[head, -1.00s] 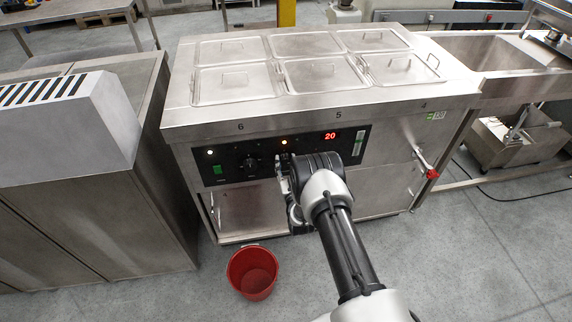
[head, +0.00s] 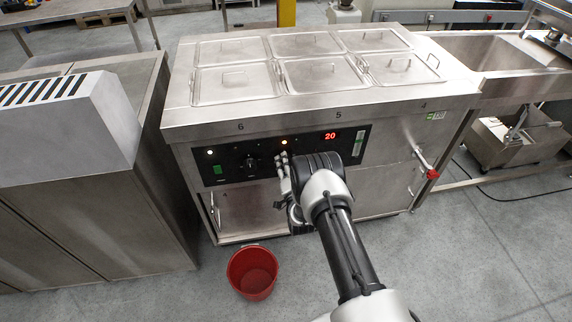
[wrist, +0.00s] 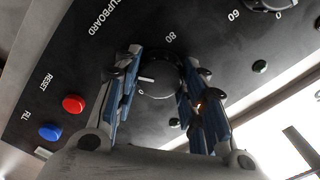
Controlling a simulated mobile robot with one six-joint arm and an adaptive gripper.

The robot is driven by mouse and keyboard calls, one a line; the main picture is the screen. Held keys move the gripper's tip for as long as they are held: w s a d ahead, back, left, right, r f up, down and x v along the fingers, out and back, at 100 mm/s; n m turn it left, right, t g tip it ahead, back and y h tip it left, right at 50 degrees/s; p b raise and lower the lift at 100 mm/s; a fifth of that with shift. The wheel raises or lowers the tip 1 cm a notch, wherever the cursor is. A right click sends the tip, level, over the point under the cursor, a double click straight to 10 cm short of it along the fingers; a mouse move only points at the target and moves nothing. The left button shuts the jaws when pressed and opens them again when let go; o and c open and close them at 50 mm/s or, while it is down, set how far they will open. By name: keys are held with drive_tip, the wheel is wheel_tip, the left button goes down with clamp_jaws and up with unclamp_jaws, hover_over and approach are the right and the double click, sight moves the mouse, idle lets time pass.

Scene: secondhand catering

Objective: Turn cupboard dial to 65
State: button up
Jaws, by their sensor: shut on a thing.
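The cupboard dial (wrist: 160,76) is a black round knob with a white pointer line. In the wrist view it sits between the two fingers of my gripper (wrist: 158,68), which is shut on it. The pointer line points to the left of that view. The word CUPBOARD and a mark 80 are printed on the black panel close by. In the head view my gripper (head: 285,163) is at the front panel and hides this dial. The red display (head: 330,136) reads 20.
A second dial (head: 251,162) is left of my gripper on the panel. A red button (wrist: 74,103) and a blue button (wrist: 50,131) are beside the gripper in the wrist view. A red bucket (head: 253,287) stands on the floor below.

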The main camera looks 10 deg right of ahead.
drive_tip(key=shift+m, duration=1.1)
drive_tip(key=o, duration=1.1)
drive_tip(key=shift+c, duration=0.2)
drive_tip(key=shift+s, duration=0.15)
drive_tip(key=s, duration=1.1)
drive_tip(key=shift+s, duration=0.4)
drive_tip(key=shift+w+r, duration=0.1)
